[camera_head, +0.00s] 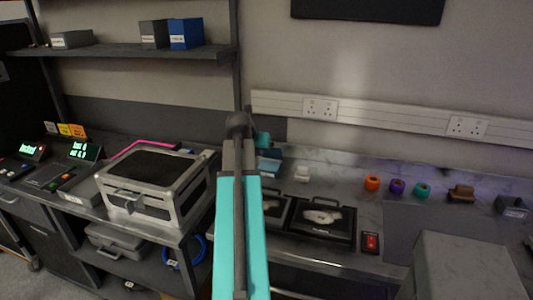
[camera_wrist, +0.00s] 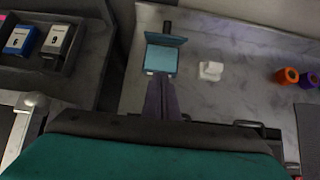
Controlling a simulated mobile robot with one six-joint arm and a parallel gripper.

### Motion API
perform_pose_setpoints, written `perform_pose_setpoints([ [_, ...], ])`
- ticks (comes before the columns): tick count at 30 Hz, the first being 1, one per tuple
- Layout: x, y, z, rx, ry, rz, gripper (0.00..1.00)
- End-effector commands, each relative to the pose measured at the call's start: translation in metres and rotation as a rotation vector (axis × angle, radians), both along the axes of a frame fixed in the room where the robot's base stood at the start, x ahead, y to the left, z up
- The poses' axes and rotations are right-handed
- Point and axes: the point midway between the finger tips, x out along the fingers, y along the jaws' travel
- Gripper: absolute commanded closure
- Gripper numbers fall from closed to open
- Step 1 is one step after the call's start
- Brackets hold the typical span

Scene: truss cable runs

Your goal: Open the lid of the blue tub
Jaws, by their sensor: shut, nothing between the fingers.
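The blue tub (camera_wrist: 161,60) sits on the grey marbled worktop in the wrist view. Its lid (camera_wrist: 166,40) shows as a tilted panel at the far edge and appears raised, with a lighter blue face below it. In the head view the tub (camera_head: 269,165) is partly hidden by my arm, with a teal panel, seemingly the lid (camera_head: 263,139), above it. My gripper (camera_wrist: 160,84) is shut and empty, its fingers pointing at the near side of the tub. Whether the fingertips touch the tub I cannot tell. In the head view my arm hides the fingers.
A small white block (camera_wrist: 210,71) is right of the tub. Orange (camera_head: 372,183), purple and green rolls stand farther right. Two black cases (camera_head: 322,217) lie in front of the tub. A grey-framed box (camera_head: 150,182) stands left of my arm. Shelves hang on the left wall.

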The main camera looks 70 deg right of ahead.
Motion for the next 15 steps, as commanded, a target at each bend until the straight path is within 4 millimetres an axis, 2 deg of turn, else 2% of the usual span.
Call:
perform_pose_setpoints([
  [7, -0.004, -0.008, -0.005, 0.001, 0.000, -0.006, 1.00],
  [15, -0.003, -0.025, -0.023, 0.002, 0.000, -0.007, 1.00],
])
